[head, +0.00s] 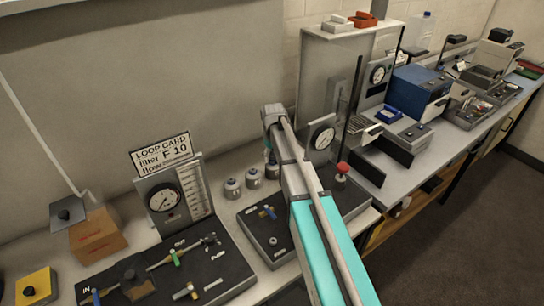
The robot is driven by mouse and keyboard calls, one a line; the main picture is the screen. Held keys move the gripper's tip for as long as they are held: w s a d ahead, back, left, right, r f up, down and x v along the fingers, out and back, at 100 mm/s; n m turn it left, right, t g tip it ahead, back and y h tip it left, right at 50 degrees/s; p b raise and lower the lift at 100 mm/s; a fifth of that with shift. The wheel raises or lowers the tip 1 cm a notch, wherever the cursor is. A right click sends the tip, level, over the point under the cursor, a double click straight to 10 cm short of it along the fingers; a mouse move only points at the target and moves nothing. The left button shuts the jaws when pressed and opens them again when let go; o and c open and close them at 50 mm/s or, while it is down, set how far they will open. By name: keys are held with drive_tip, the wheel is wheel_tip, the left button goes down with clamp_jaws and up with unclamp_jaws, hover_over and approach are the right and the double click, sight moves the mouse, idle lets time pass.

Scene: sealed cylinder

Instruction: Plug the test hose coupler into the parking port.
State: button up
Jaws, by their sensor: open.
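I cannot make out the test hose coupler or the parking port for certain. A black panel (235,262) at the lower left carries fittings and labels IN, OUT and one hard to read. A valve with a green handle (176,258) and a dark round fitting (130,277) are on it. A second dark plate (256,232) to its right carries a blue-handled valve (268,212) and a small round metal fitting (272,241). My teal and grey arm reaches up across the middle over this plate and hides part of it. My gripper cannot be made out.
A gauge stand (163,199) with a LOOP CARD sign stands behind the panel. Small metal canisters (232,188) stand beside it. A cardboard box (98,238) and yellow block (37,287) are at left. A red knob (343,168) and a blue instrument (418,90) are at right.

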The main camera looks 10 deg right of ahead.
idle(0.8)
clamp_jaws()
drive_tip(key=shift+r, duration=0.2)
drive_tip(key=shift+r+p, duration=2.6)
drive_tip(key=shift+p, duration=0.2)
drive_tip(key=shift+r, duration=0.2)
drive_tip(key=shift+f+b, duration=0.4)
drive_tip(key=shift+f, duration=0.25)
drive_tip(key=shift+w, duration=0.1)
